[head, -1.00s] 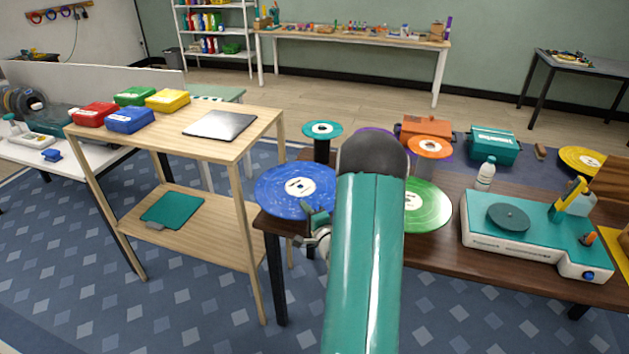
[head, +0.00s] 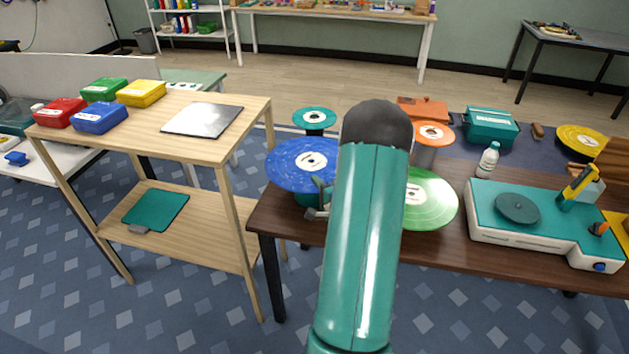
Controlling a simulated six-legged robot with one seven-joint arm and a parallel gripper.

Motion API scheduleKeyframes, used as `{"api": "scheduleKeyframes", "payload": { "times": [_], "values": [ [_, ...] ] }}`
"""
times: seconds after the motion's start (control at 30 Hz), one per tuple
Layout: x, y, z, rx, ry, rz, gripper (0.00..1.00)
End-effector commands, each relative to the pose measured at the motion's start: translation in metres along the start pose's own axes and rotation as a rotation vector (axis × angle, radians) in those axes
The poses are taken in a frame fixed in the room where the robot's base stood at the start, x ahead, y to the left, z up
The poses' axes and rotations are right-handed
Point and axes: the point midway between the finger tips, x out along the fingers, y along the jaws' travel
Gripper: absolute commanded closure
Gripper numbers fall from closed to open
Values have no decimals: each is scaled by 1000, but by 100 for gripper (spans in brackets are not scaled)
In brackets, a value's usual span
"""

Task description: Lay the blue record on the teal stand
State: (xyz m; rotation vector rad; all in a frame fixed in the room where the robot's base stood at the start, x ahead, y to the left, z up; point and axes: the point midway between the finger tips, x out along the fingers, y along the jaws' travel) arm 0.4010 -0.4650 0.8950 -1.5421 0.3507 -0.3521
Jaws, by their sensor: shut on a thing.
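The blue record (head: 290,160), with a white label, is held roughly level near the left end of the dark brown table. My gripper (head: 321,192) is shut on its right front edge, partly hidden by my teal arm.
A teal disc on a dark post (head: 314,118) stands behind. A green record (head: 430,202) and an orange-topped post (head: 434,134) are to the right. A turntable (head: 540,225) and bottle (head: 488,160) stand farther right. A wooden shelf (head: 225,150) is left.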

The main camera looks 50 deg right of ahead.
Motion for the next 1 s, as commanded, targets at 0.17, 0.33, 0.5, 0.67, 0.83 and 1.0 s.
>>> {"api": "scheduleKeyframes", "payload": {
  "times": [0.17,0.33,0.5,0.67,0.83,1.0],
  "values": [
    [-3,15,1,2,-1,1,100],
    [-4,34,1,2,-1,2,100],
    [-2,48,1,1,-1,0,100],
    [-1,54,1,0,0,0,100],
    [1,54,1,-1,-1,-1,100],
    [2,54,1,0,-1,-1,100]
  ]
}}
